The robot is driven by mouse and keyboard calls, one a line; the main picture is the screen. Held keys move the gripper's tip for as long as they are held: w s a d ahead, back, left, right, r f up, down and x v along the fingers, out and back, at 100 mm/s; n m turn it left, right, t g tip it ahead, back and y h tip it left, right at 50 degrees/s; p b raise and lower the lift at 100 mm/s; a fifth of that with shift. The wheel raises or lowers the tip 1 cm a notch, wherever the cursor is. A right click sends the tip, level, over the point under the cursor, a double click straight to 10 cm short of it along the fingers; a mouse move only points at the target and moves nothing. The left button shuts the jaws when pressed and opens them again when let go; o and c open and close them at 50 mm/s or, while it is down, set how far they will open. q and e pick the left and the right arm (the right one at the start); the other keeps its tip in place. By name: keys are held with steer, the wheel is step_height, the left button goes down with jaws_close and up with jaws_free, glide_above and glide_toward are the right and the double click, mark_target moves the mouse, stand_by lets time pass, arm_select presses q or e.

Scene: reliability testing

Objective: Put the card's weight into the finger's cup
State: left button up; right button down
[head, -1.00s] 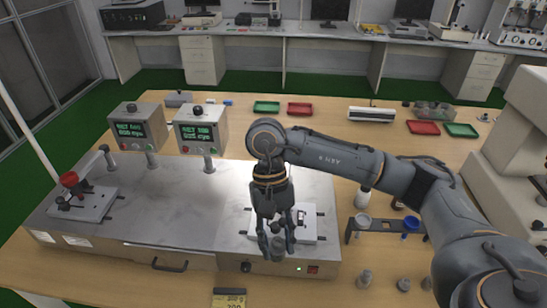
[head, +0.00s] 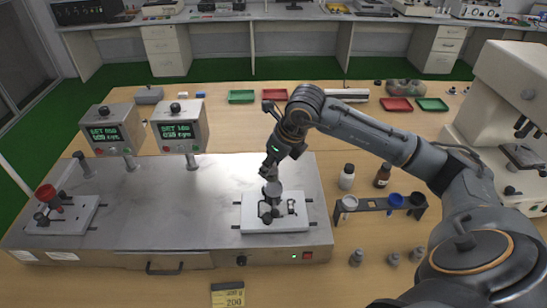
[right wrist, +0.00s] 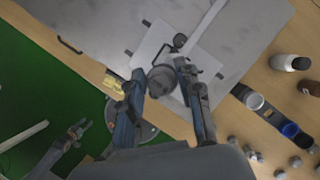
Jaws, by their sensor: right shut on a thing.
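The card (head: 228,294) lies at the table's front edge; it is yellow and black and reads 200. My right gripper (head: 271,177) is shut on a grey metal weight (head: 272,188), which also shows between its fingers in the right wrist view (right wrist: 161,80). The weight is over the right white plate (head: 287,222), right at the dark finger (head: 266,210). The finger's cup is hidden by the weight and gripper, so I cannot tell whether they touch. My left gripper (right wrist: 76,131) shows only in the right wrist view, apart from the bench, and looks open.
Several loose weights (head: 356,258) stand at the front right. A dark rack (head: 374,205) with cups stands behind them, with two bottles (head: 347,177) further back. A red-topped finger (head: 45,193) is at left.

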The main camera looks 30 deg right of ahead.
mark_target(276, 167)
steer(key=shift+w+d+r+m, duration=0.25)
steer(key=shift+d+m, duration=0.15)
steer(key=shift+m, duration=0.2)
steer(key=shift+d+h, duration=0.15)
steer(key=shift+h, duration=0.15)
steer(key=shift+d+f+m, duration=0.1)
steer(key=shift+f+m, duration=0.05)
steer(key=shift+m, duration=0.15)
steer(key=shift+w+f+b, duration=0.1)
steer(key=shift+f+b, duration=0.6)
steer(key=shift+f, duration=0.85)
steer(key=shift+f+b, duration=0.1)
steer(key=shift+b, duration=0.3)
steer(key=shift+f+b, duration=0.45)
steer(key=shift+b, duration=0.15)
steer(key=shift+f+b, duration=0.55)
steer(key=shift+b, duration=0.1)
